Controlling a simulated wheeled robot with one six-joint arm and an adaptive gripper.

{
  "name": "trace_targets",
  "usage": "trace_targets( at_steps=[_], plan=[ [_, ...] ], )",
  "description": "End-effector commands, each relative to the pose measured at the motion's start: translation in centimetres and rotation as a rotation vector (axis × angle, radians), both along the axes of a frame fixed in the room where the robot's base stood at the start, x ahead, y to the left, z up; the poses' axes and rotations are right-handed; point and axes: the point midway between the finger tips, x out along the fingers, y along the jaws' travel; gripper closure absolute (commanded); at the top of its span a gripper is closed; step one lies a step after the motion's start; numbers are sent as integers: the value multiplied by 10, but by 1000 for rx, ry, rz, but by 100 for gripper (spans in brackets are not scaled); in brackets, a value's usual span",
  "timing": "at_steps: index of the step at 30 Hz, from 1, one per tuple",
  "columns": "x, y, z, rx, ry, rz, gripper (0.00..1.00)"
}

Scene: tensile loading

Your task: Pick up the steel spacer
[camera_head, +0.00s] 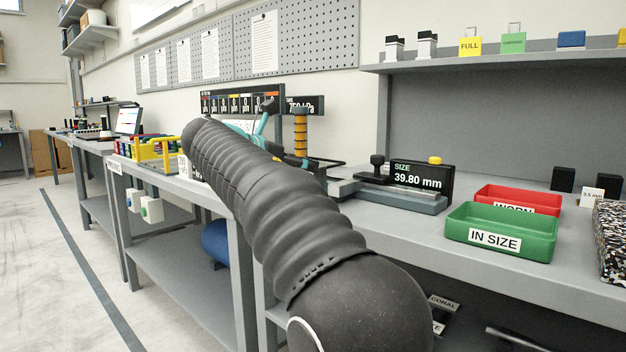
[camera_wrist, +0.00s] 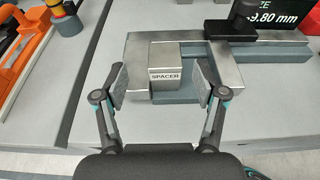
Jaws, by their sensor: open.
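The steel spacer (camera_wrist: 165,88) is a grey metal block with a "SPACER" label. In the wrist view it sits within the end of a metal gauge fixture (camera_wrist: 221,46). My gripper (camera_wrist: 160,90) is open, with one finger pad on each side of the spacer. In the head view my arm hides the gripper and the spacer. The fixture's grey base (camera_head: 400,200) shows there beside a "SIZE 39.80 mm" display (camera_head: 422,178).
A green "IN SIZE" bin (camera_head: 500,232) and a red bin (camera_head: 517,200) stand right of the display. A black knob (camera_wrist: 245,12) rises from the fixture near the gripper. Orange equipment (camera_wrist: 25,50) lies at the left of the wrist view. The bench front is clear.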

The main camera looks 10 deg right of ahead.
Motion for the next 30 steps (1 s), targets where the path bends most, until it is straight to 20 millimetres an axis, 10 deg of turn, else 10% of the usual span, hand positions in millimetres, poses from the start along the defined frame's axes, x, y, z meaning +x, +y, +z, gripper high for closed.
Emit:
trace_targets(
  at_steps=[19,27,30],
  plan=[
    [23,-43,-14,1,0,0,29],
    [23,-43,-14,1,0,0,94],
    [23,-43,-14,1,0,-1,100]
  ],
)
